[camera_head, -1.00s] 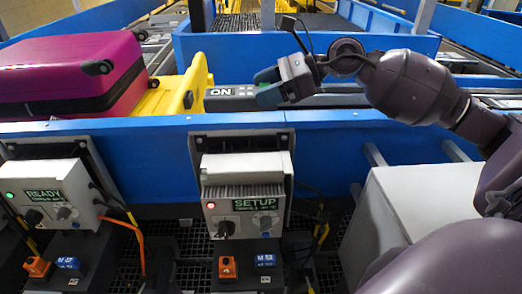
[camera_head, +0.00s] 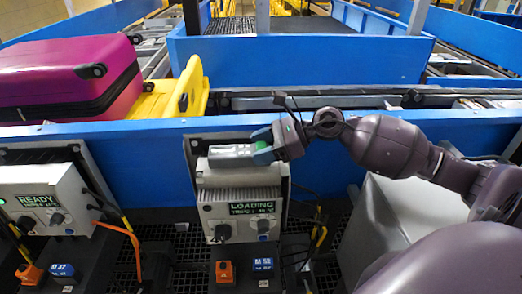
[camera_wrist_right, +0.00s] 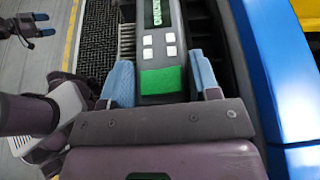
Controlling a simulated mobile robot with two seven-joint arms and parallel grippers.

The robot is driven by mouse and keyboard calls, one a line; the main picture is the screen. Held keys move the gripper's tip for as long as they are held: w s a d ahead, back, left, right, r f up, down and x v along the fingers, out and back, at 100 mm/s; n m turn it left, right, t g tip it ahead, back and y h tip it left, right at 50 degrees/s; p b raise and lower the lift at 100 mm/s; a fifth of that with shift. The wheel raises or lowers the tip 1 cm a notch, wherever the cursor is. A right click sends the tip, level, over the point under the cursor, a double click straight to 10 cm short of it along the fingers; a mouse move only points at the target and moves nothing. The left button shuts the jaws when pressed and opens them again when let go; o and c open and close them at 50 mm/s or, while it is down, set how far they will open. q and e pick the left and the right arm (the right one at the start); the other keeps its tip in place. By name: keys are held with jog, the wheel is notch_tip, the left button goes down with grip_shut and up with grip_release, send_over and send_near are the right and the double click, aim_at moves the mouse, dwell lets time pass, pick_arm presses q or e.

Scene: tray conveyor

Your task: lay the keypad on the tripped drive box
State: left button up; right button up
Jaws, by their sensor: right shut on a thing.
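The keypad (camera_head: 232,155) is a grey slab with white buttons and a green pad. My right gripper (camera_head: 262,147) is shut on its right end. In the right wrist view the keypad (camera_wrist_right: 161,52) lies between the blue fingertips. It is over the top of the middle drive box (camera_head: 238,195), whose screen reads LOADING. I cannot tell whether it touches the box. The left drive box (camera_head: 40,200) has a green lamp and reads READY. No screen reads tripped. My left gripper (camera_wrist_right: 42,25) shows small in the right wrist view, its blue fingers apart.
A blue conveyor wall (camera_head: 130,135) runs behind the boxes. An orange cable (camera_head: 133,245) hangs between the boxes. A grey cabinet (camera_head: 400,220) stands at right.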

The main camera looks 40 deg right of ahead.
jog(key=shift+f, duration=0.45)
jog(key=o, duration=0.7)
pick_arm(q)
jog(key=shift+s+f, duration=0.2)
jog(key=shift+s, duration=0.1)
pick_arm(e)
jog(key=shift+o, duration=0.5)
pick_arm(q)
jog(key=shift+s+f, duration=0.1)
jog(key=shift+a, duration=0.1)
pick_arm(e)
jog(key=v, duration=1.2)
